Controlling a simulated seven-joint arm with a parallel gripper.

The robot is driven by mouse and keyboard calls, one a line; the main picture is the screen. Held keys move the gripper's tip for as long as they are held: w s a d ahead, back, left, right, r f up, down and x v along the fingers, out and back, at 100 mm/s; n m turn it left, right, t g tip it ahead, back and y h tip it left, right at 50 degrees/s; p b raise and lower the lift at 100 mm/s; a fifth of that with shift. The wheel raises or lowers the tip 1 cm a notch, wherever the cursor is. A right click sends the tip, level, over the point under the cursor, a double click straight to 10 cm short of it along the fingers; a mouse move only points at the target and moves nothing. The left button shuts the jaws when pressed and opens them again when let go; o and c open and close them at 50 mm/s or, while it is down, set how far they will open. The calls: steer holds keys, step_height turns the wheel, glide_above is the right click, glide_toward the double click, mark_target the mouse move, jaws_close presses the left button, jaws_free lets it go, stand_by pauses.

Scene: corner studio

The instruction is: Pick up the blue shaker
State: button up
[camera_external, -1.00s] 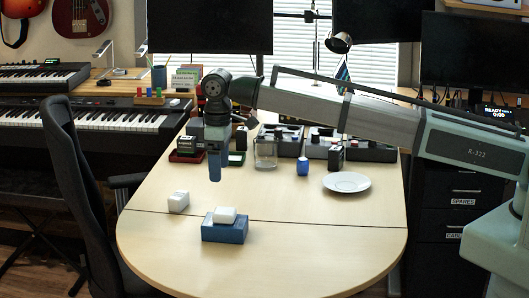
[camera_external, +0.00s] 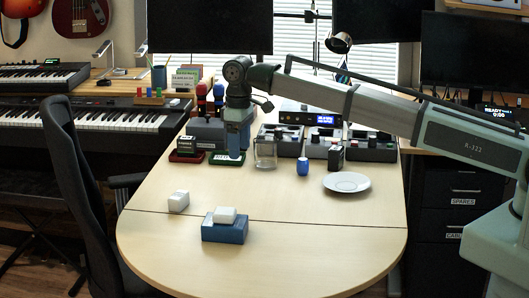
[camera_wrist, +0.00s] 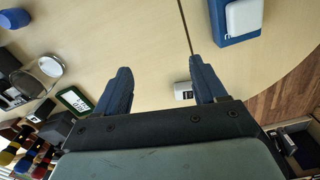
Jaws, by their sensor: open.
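The blue shaker (camera_external: 303,167) is a small upright blue piece in the external view, left of the white plate, on the wooden table. In the wrist view a blue round shape (camera_wrist: 14,18) at the top left corner looks like it. My gripper (camera_external: 236,150) is over the back of the table, left of the shaker and well apart from it. In the wrist view my gripper (camera_wrist: 160,72) shows two blue fingers spread apart with nothing held between them.
A clear glass (camera_external: 265,154) stands between my gripper and the shaker. The front right table is clear.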

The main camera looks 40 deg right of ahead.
steer(key=w+d+m, duration=0.1)
steer(key=w+d, duration=0.2)
steer(key=d, duration=0.4)
steer(key=w+d+f+m, duration=0.1)
steer(key=w+d, duration=0.1)
steer(key=d, duration=0.4)
steer(key=w+d+m, duration=0.1)
steer(key=w+d, duration=0.2)
steer(key=d, duration=0.4)
steer(key=n+y, duration=0.3)
steer(key=n, duration=1.3)
glide_toward(303, 158)
steer(key=shift+g, duration=0.3)
steer(key=x, duration=0.6)
steer(key=shift+w+d+f, duration=0.15)
steer(key=shift+d+f, duration=0.05)
steer(key=shift+d, duration=0.05)
steer(key=shift+a+x, duration=0.15)
steer(key=shift+x, duration=1.15)
steer(key=shift+a+x, duration=0.15)
steer(key=shift+x, duration=1.15)
steer(key=shift+r, duration=0.1)
steer(key=shift+c, duration=0.5)
